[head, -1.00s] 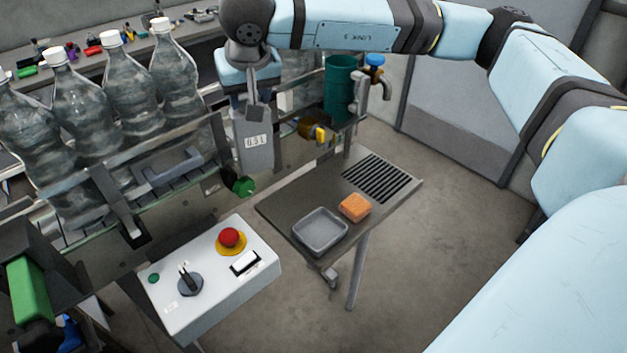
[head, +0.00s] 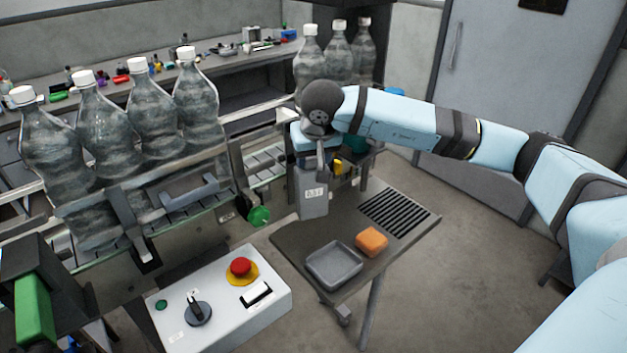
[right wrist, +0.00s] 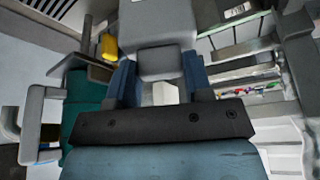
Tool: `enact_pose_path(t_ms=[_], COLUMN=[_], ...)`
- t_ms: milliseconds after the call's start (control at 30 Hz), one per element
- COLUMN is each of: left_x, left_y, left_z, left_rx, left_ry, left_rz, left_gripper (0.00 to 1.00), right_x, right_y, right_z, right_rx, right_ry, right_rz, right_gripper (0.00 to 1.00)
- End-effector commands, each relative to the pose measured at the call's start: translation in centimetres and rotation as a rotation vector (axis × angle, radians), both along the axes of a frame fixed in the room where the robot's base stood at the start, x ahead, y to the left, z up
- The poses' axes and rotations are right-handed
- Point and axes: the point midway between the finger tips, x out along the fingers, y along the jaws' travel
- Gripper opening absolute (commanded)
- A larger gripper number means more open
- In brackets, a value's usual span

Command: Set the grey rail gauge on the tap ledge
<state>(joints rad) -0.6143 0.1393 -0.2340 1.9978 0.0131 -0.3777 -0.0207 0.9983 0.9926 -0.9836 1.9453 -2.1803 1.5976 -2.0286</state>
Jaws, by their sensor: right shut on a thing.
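The grey rail gauge (head: 313,196), a flat grey block with a white label, hangs upright in my right gripper (head: 318,160). The gripper is shut on its upper part. In the right wrist view the gauge (right wrist: 157,30) sits between the two blue fingers (right wrist: 157,80). In the head view the gauge is over the back left corner of the grey tap ledge (head: 345,214); I cannot tell whether its lower end touches the ledge. My left gripper is not in view.
On the ledge are a grey tray (head: 334,265), an orange sponge (head: 371,241) and a slotted drain (head: 400,212). A control box (head: 220,305) with a red button stands front left. Several bottles (head: 155,110) line the conveyor. The ledge between gauge and tray is bare.

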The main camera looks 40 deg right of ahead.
Motion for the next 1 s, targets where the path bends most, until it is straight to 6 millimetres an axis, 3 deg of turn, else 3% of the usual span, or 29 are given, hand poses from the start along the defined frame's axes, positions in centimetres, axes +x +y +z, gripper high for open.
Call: enact_pose_path(t_ms=[100,333,600,967,1000], left_x=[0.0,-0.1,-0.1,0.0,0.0], left_y=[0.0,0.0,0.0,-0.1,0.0], left_z=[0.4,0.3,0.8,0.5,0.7], left_rx=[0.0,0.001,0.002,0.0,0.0], left_ry=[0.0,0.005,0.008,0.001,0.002], left_rz=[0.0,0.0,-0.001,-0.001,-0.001], left_gripper=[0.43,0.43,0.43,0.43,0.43], right_x=[-0.1,0.0,0.0,0.0,0.0], right_y=[0.1,0.0,0.0,0.0,0.0], right_z=[-2.0,-3.6,-7.2,-7.7,-7.5], right_rx=[0.001,0.001,0.0,0.0,0.001], right_ry=[0.002,0.0,0.0,-0.002,-0.001], right_rz=[0.001,0.0,0.0,0.0,0.0], right_gripper=[0.0,0.0,0.0,0.0,0.56])
